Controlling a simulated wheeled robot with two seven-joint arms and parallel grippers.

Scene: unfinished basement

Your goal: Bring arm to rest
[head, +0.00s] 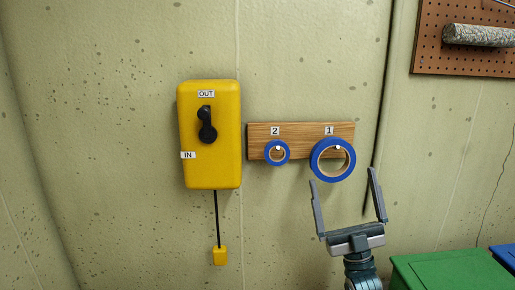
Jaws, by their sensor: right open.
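My right gripper (347,202) points upward in the lower right of the head view. Its two fingers are spread wide with nothing between them. It is just below the larger blue tape roll (319,166), which hangs on a peg under label 1 of a wooden board (302,131). The left fingertip appears close to the roll's lower edge; I cannot tell the gap in depth. A smaller blue tape roll (268,155) hangs under label 2. My left gripper is not in view.
A yellow box (215,150) with a black lever (206,126) and labels OUT and IN is on the wall, with a yellow pull (219,256) hanging below. A green bin (450,272) and a blue one (505,255) are at lower right. A pegboard (440,60) hangs upper right.

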